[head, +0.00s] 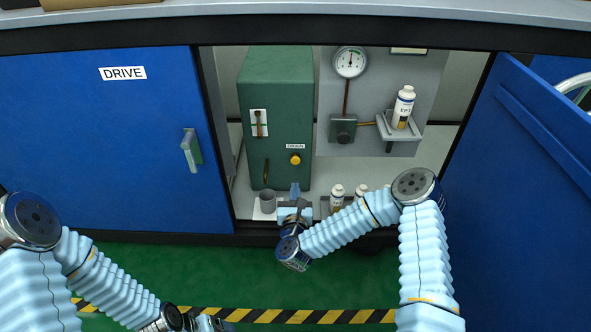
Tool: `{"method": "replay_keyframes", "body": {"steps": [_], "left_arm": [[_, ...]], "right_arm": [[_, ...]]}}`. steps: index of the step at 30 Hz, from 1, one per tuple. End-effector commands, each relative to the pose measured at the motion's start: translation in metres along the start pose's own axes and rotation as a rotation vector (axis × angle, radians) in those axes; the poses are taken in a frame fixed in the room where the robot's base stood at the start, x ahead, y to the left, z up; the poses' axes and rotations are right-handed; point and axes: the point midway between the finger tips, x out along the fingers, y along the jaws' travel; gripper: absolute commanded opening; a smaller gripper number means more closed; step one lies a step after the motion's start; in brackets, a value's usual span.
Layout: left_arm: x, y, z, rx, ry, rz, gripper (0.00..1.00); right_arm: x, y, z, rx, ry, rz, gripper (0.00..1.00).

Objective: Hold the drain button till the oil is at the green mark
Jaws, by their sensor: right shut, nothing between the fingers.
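The green gearbox (275,88) stands inside the open cabinet. Its yellow drain button (295,160) sits on the front face under a DRAIN label (295,146). The oil sight gauge (259,123) is on a white plate at the upper left of that face; its oil level and green mark are too small to read. My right gripper (295,188) is shut and empty, below the button and apart from it in the picture. My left gripper (212,323) shows only partly at the bottom edge, away from the cabinet, and its fingers cannot be made out.
A grey cup (267,201) and small bottles (337,193) stand on the cabinet floor beside my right gripper. A dial gauge (350,62) and a bottle on a bracket (404,106) are at right. The blue DRIVE door (100,150) is shut; the right door (525,150) stands open.

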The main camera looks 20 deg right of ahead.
Motion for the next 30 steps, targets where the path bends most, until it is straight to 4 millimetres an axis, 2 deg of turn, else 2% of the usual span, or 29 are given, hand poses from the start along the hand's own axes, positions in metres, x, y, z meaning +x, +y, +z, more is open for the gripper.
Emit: {"method": "replay_keyframes", "body": {"steps": [6,13,19,30], "left_arm": [[0.005,-0.002,0.000,0.000,0.001,0.000,0.86],[0.009,-0.004,0.000,-0.001,0.002,0.000,0.86],[0.010,-0.004,0.000,-0.001,0.003,0.000,0.86],[0.012,-0.004,-0.001,-0.001,0.003,0.000,0.86]], "right_arm": [[0.048,-0.001,0.000,-0.001,-0.003,-0.003,0.00],[0.085,0.000,-0.001,0.000,-0.001,-0.001,0.00],[0.097,0.000,0.000,0.000,0.000,0.000,0.00],[0.099,0.000,-0.001,0.000,0.000,0.000,0.00]]}}
